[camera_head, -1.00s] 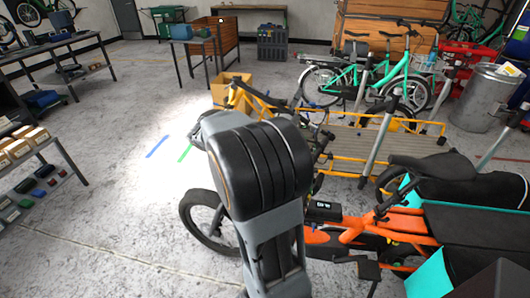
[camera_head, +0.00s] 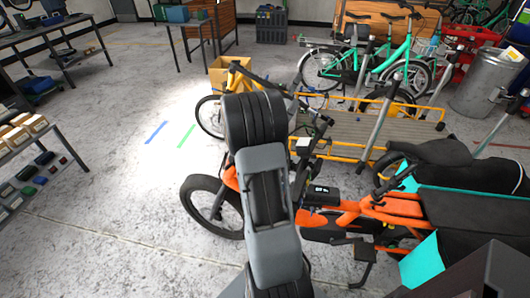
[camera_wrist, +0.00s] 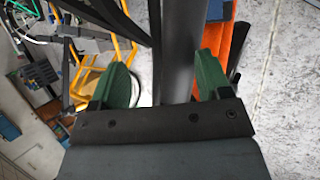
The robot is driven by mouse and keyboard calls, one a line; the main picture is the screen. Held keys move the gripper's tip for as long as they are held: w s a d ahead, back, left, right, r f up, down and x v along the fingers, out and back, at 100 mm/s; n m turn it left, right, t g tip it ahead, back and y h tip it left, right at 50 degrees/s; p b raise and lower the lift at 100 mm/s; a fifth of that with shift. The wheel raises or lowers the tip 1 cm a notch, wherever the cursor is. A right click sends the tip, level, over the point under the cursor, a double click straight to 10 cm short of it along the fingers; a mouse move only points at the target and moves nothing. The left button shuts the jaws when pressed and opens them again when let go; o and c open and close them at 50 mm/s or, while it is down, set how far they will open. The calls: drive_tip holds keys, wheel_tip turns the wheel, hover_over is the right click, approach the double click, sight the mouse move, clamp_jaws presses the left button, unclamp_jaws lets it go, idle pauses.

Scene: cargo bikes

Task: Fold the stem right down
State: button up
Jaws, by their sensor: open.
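The orange cargo bike (camera_head: 345,205) stands before me, its front wheel (camera_head: 207,207) at left. Its dark handlebar and stem area (camera_head: 318,130) is partly hidden behind my arm. In the wrist view a dark grey tube (camera_wrist: 178,45), apparently the bike's stem, runs between the two green fingers of my gripper (camera_wrist: 162,77). The fingers are open, one on each side, with a visible gap to the left of the tube. The right finger is closer to it; I cannot tell whether it touches. In the head view my arm hides the gripper.
A yellow cargo bike (camera_head: 365,152) with a slatted deck stands just behind. A teal bike (camera_head: 375,60), a metal bin (camera_head: 480,88) and a cardboard box (camera_head: 228,72) are farther back. The floor (camera_head: 100,220) at left is clear up to the shelf.

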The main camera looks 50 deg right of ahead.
drive_tip(key=shift+s+d+f, duration=0.1)
drive_tip(key=shift+d+f, duration=0.15)
drive_tip(key=shift+f, duration=0.25)
drive_tip(key=shift+o, duration=0.8)
drive_tip(key=shift+d, duration=0.1)
drive_tip(key=shift+d+r, duration=0.1)
drive_tip(key=shift+r, duration=0.25)
drive_tip(key=c, duration=1.4)
drive_tip(key=shift+c, duration=0.2)
drive_tip(key=o, duration=1.1)
drive_tip(key=shift+c, duration=0.2)
drive_tip(key=shift+o, duration=1.1)
drive_tip(key=shift+f, duration=0.2)
